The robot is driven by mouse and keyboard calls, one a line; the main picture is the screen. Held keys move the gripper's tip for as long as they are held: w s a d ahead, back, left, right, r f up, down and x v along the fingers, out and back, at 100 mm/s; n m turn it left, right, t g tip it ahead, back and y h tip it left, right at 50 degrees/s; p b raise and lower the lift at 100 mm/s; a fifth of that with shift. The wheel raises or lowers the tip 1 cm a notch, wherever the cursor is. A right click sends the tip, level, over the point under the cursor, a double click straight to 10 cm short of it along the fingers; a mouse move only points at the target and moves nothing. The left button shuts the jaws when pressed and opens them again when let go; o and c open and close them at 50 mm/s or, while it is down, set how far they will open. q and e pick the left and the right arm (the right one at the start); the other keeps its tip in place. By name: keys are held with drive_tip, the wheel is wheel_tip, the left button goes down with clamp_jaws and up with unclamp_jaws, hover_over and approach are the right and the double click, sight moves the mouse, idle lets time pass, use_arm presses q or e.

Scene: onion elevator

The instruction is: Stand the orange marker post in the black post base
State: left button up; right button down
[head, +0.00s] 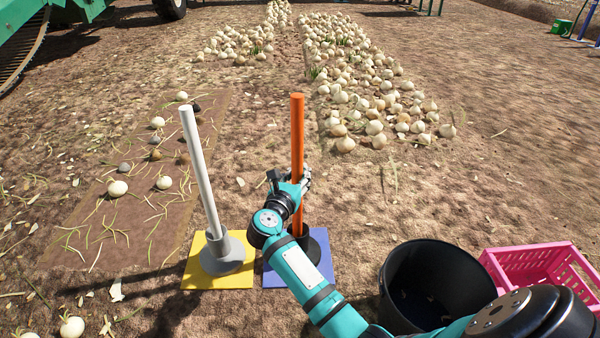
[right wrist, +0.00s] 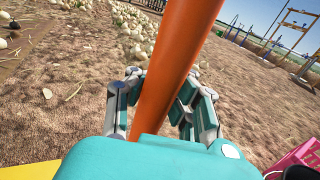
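The orange marker post (head: 297,130) stands nearly upright in the head view, over the black post base (head: 318,250). Its lower end meets the dark top of the base, but my right arm partly covers the base, so how deep the post sits is hidden. My right gripper (head: 303,182) is around the post at about mid-height. In the right wrist view the orange post (right wrist: 170,70) passes between the two fingers, which lie close against both sides and look shut on it. My left gripper is not in view.
The black base is on a blue mat (head: 272,278). To its left, a white post (head: 198,165) stands in a grey base (head: 223,258) on a yellow mat (head: 203,277). A black tub (head: 390,285) and pink crate (head: 530,262) are at the right. Onions (head: 345,145) lie behind.

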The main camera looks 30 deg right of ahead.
sight(300, 141)
drive_tip(key=c, duration=2)
unclamp_jaws()
drive_tip(key=shift+f, duration=0.1)
drive_tip(key=o, duration=0.8)
drive_tip(key=shift+c, duration=0.2)
wheel_tip(300, 141, up, 10)
